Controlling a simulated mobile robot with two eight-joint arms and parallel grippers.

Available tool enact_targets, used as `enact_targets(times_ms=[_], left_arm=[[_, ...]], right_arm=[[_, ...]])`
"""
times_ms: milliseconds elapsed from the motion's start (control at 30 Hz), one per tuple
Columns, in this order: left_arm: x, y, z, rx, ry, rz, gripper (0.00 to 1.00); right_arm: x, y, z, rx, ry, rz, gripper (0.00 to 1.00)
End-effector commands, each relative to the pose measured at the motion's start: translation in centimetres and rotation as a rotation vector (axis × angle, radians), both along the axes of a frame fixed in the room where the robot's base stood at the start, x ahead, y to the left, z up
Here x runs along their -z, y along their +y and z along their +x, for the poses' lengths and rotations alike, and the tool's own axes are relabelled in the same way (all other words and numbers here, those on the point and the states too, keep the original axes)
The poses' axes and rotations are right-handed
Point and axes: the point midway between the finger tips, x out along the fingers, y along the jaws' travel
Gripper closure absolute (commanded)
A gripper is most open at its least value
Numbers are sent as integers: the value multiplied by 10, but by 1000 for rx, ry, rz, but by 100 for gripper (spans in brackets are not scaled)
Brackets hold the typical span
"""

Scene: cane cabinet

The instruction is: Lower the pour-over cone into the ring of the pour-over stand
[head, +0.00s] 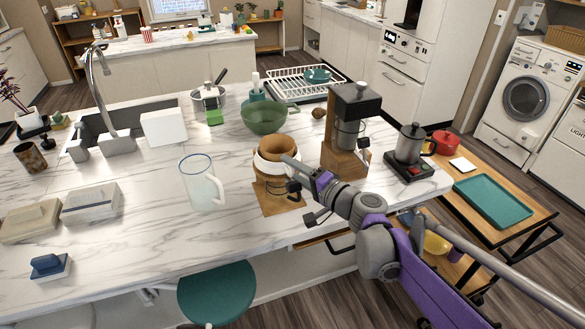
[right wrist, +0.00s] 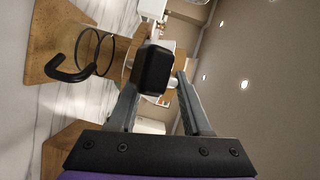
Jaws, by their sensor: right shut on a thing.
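The pour-over cone (head: 266,166) is a white cone with a brown inside, above the wooden base of the pour-over stand (head: 272,201) in the head view. My right gripper (head: 290,166) reaches in from the right and is shut on the cone's side. In the right wrist view, a dark block, apparently the cone's handle (right wrist: 155,70), sits between the fingers. That view is rolled; the stand's wooden base (right wrist: 60,28) and black wire coil show at left. The stand's ring is mostly hidden, so I cannot tell whether the cone touches it. My left gripper is not in view.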

Motion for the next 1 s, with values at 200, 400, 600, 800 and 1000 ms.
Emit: enact_targets(times_ms=[200,400,600,800,1000], left_arm=[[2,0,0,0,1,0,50],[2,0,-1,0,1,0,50],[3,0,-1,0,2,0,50],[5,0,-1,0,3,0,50],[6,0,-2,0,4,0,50]], right_arm=[[6,0,-1,-1,0,-8,100],[7,0,-2,-2,1,-10,28],[7,-7,-9,0,1,-10,16],[3,-33,-38,5,0,-7,16],[-3,-57,-66,5,-1,-2,16]])
